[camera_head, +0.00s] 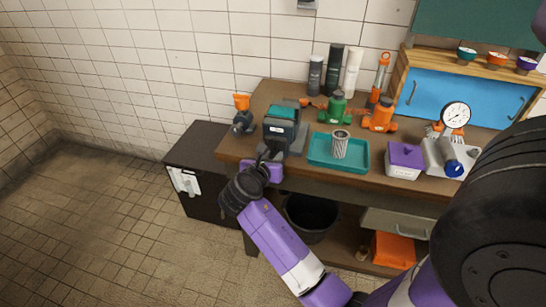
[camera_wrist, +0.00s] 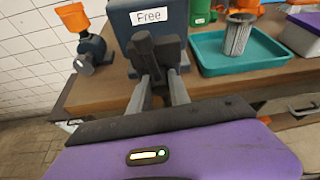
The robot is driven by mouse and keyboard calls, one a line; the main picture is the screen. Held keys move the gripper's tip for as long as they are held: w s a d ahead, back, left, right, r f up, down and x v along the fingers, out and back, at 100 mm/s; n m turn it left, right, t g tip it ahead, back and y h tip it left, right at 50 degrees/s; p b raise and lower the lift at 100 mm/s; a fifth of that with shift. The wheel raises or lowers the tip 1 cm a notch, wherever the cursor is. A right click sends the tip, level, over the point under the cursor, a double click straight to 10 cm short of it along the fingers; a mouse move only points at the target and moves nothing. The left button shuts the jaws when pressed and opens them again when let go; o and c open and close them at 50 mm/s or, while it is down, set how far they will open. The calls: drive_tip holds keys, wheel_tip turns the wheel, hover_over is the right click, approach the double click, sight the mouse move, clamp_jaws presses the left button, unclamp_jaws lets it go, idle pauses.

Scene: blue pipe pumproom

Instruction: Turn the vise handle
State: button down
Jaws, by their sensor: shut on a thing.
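The vise (camera_head: 281,128) is a dark blue-grey block with a teal top, standing near the front left edge of the workbench. In the wrist view its front (camera_wrist: 165,18) bears a label reading "Free". The dark vise handle (camera_wrist: 155,50) sticks out from the front below the label. My gripper (camera_wrist: 158,85) reaches it from the front of the bench, and its two light grey fingers are shut on the handle, one on each side. In the head view my gripper (camera_head: 264,160) is just in front of the vise, and the handle is mostly hidden there.
A teal tray (camera_head: 318,154) with a metal cylinder stands right of the vise. An orange-topped dark item (camera_head: 242,118) stands to its left. A green valve (camera_head: 336,108) and an orange valve (camera_head: 380,117) are behind. A dark cabinet (camera_head: 195,150) stands left of the bench, with open floor beyond.

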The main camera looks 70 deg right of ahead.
drive_tip(key=shift+r, duration=0.1)
idle(0.3)
drive_tip(key=shift+r+t+p, duration=0.1)
drive_tip(key=shift+t+p, duration=0.2)
drive_tip(key=shift+p, duration=0.35)
drive_tip(key=shift+f+m, duration=0.2)
drive_tip(key=shift+m, duration=0.2)
drive_tip(key=c, duration=1.2)
unclamp_jaws()
drive_tip(key=shift+a, duration=0.15)
drive_tip(key=v, duration=0.7)
drive_tip(key=shift+a+r, duration=0.2)
drive_tip(key=shift+a, duration=0.05)
